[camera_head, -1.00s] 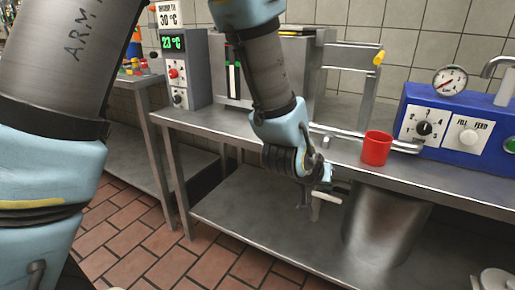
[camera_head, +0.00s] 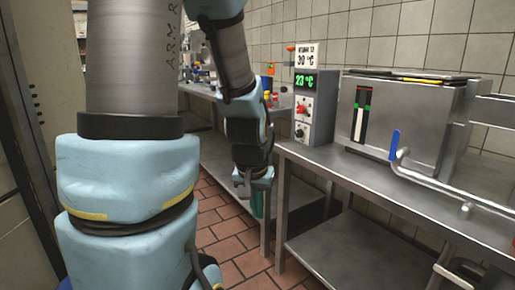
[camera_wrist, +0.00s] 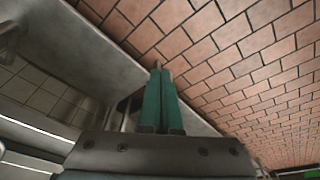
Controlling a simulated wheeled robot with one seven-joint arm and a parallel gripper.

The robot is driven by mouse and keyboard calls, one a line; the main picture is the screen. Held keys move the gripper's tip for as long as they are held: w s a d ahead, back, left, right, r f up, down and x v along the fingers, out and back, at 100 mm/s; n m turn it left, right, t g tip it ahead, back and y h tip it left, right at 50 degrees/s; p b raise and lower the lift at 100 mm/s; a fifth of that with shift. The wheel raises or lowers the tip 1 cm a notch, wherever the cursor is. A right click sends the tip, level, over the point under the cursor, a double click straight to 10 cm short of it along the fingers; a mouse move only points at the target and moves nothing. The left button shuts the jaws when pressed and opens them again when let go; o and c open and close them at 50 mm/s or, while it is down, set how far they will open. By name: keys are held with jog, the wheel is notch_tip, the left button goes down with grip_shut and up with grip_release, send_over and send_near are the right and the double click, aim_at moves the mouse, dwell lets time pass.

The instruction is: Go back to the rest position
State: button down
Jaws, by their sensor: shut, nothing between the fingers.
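My gripper (camera_head: 257,203) hangs pointing down in the head view, in front of the gap between the two steel tables. Its green fingers are together and hold nothing. In the wrist view the closed green fingers of my gripper (camera_wrist: 158,68) point toward the brick-tiled floor (camera_wrist: 235,60). My arm is folded in close, with its large blue and grey links filling the left of the head view.
A steel table (camera_head: 330,163) with a lower shelf stands at the right. On it are a control box (camera_head: 314,105) reading 23 °C and a steel tank (camera_head: 395,118) with a blue-handled pipe (camera_head: 440,185). Tiled floor (camera_head: 228,240) lies open below my gripper.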

jog(key=s+a+r+n+g, duration=0.1)
jog(key=s+a+r+n, duration=0.15)
jog(key=a, duration=0.45)
notch_tip(320, 180, up, 18)
jog(key=p, duration=1.9)
jog(key=shift+f+m+y, duration=0.2)
jog(key=shift+m+y, duration=0.2)
jog(key=shift+m, duration=0.05)
jog(key=c, duration=1.6)
grip_release()
